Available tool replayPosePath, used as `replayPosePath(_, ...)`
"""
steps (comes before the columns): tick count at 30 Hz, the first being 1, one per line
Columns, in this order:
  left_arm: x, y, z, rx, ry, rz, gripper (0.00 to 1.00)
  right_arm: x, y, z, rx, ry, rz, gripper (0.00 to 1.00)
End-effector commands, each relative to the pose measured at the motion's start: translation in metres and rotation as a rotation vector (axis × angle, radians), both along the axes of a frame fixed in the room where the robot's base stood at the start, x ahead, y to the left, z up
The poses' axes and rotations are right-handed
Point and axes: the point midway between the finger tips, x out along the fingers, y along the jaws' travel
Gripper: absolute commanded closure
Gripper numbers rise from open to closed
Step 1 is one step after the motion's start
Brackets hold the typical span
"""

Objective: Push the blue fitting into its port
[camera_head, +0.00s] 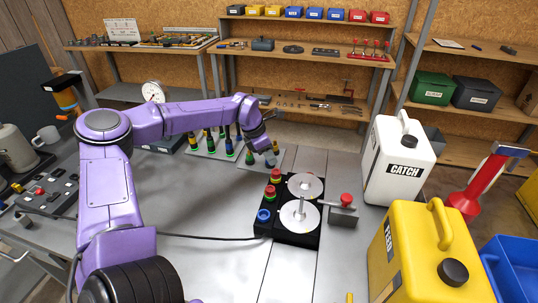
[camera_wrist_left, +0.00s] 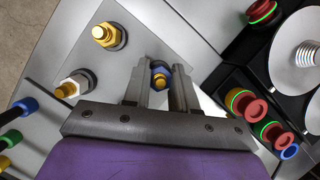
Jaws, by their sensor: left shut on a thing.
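The fitting (camera_wrist_left: 159,78), with a blue collar and a brass-coloured end, sits between the two fingers of my left gripper (camera_wrist_left: 161,92) in the left wrist view. My left gripper is shut on it. In the head view my left gripper (camera_head: 271,156) is low over a light grey plate (camera_head: 248,164), and its fingers hide the fitting. I cannot tell whether the fitting touches the plate. A blue-ringed round port (camera_head: 264,215) is on the black block (camera_head: 297,239), nearer than the gripper; it also shows in the left wrist view (camera_wrist_left: 289,152). My right gripper is out of view.
Red-topped fittings (camera_head: 270,191) and two silver discs (camera_head: 300,216) occupy the black block. Two brass-tipped studs (camera_wrist_left: 104,35) stand on the plate. A rack of coloured fittings (camera_head: 212,148) is behind. The white CATCH can (camera_head: 397,165) and yellow can (camera_head: 425,255) stand right.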

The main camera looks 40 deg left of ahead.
Motion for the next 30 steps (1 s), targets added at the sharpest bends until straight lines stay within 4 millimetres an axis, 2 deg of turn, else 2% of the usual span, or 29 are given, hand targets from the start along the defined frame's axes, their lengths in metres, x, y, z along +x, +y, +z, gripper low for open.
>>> replayPosePath(15,0.000,0.000,0.020,-0.001,-0.001,0.000,1.00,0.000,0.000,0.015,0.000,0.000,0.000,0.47)
replayPosePath(25,0.000,0.000,0.021,0.000,-0.001,-0.001,1.00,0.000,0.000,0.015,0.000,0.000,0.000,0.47)
replayPosePath(30,0.001,0.000,0.035,0.000,-0.002,-0.001,1.00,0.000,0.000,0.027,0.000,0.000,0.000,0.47)
